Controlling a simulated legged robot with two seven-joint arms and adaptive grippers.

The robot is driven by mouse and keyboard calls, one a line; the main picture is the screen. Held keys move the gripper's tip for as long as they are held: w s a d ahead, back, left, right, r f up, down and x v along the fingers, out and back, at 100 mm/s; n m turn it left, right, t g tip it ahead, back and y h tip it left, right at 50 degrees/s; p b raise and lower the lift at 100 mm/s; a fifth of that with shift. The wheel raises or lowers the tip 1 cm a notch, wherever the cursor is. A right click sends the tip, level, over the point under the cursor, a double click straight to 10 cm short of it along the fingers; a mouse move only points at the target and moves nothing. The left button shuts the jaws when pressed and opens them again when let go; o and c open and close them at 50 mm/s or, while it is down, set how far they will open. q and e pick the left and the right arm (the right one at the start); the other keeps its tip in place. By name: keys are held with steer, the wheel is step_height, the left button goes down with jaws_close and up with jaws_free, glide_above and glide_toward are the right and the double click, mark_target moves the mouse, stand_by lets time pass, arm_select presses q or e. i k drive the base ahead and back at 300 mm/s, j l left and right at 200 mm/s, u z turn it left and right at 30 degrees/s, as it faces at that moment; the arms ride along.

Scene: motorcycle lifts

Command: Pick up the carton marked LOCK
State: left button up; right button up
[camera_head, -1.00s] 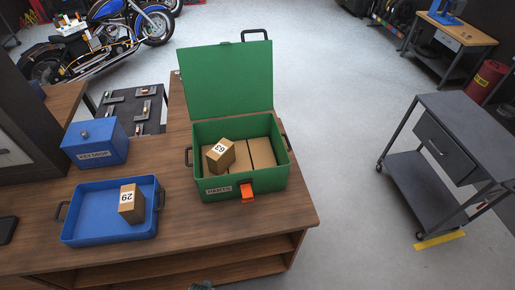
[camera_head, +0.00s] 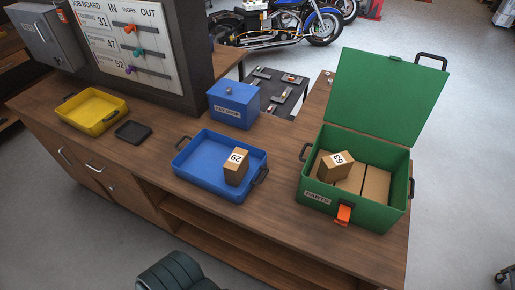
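I see no carton on which LOCK can be read. A carton marked 29 (camera_head: 236,168) stands in the blue tray (camera_head: 190,176) on the wooden counter. A carton whose label looks like 63 upside down (camera_head: 335,166) sits tilted in the open green PARTS box (camera_head: 318,198). It rests on flat brown cartons (camera_head: 375,184) with no readable marks. A closed blue box (camera_head: 234,105) with a keyhole-like knob on its lid and a partly legible label stands behind the tray. Neither of my grippers shows.
A yellow tray (camera_head: 91,112) and a small black tray (camera_head: 132,132) lie on the counter's left. A job board (camera_head: 130,47) stands behind them. A dark ribbed object (camera_head: 177,272) rises at the bottom edge. A motorcycle (camera_head: 300,24) stands behind.

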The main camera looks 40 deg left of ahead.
mark_target(236, 167)
steer(key=u, duration=1.6)
steer(key=j+u, duration=0.3)
steer(key=u, duration=0.2)
steer(key=i+j+u, duration=0.2)
steer(key=u, duration=0.25)
steer(key=j, duration=0.1)
